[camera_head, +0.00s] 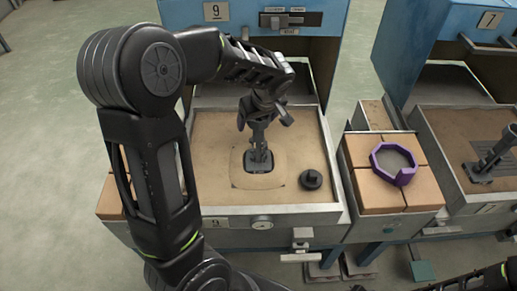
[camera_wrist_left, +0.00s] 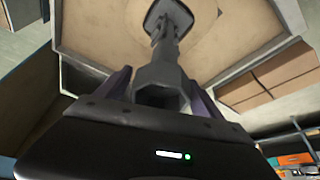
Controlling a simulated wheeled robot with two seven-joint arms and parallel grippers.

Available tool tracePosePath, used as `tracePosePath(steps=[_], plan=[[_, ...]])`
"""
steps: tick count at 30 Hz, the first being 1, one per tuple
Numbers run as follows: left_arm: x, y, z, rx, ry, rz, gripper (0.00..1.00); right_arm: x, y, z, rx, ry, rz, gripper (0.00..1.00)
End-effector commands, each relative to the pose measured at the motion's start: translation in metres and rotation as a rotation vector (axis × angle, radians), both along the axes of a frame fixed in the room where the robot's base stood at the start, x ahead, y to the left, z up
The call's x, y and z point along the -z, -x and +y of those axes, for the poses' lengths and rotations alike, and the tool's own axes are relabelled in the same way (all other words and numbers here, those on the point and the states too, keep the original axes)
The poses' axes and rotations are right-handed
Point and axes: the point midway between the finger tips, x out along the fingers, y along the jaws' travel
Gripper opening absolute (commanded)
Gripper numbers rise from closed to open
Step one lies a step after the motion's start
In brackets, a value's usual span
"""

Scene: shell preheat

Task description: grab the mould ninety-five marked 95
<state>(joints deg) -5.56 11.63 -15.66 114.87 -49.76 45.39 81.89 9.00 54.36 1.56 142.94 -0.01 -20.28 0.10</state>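No mark 95 is legible in either view. A dark tool with an upright handle and a flat rounded base (camera_head: 258,160) stands in the sand-coloured bed of the station marked 9. My left gripper (camera_head: 266,102) is at the top of that handle, reaching down from above. In the left wrist view, the handle's hexagonal end (camera_wrist_left: 160,88) sits between the two fingers of the left gripper (camera_wrist_left: 162,95); firm contact is not clear. The base shows small beyond it. A second similar dark tool (camera_head: 493,158) stands in the bed at the far right. My right gripper is out of view.
A dark round knob-like piece (camera_head: 311,180) lies right of the held-over tool. A purple octagonal ring (camera_head: 393,176) sits on tan blocks (camera_head: 378,197) between the stations. The blue cabinet (camera_head: 340,18) marked 9 stands behind. A gauge (camera_head: 262,223) is on the tray's front wall.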

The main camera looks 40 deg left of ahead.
Motion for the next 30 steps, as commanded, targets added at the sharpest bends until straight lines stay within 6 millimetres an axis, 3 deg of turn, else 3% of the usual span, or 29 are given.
tracePosePath(steps=[27, 30], plan=[[-0.0001, 0.0, 0.0, 0.0, 0.0, 0.0, 0.01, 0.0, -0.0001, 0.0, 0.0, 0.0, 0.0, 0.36], [-0.0001, 0.0, 0.0, 0.0, 0.0, 0.0, 0.0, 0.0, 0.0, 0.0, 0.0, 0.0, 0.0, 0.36]])
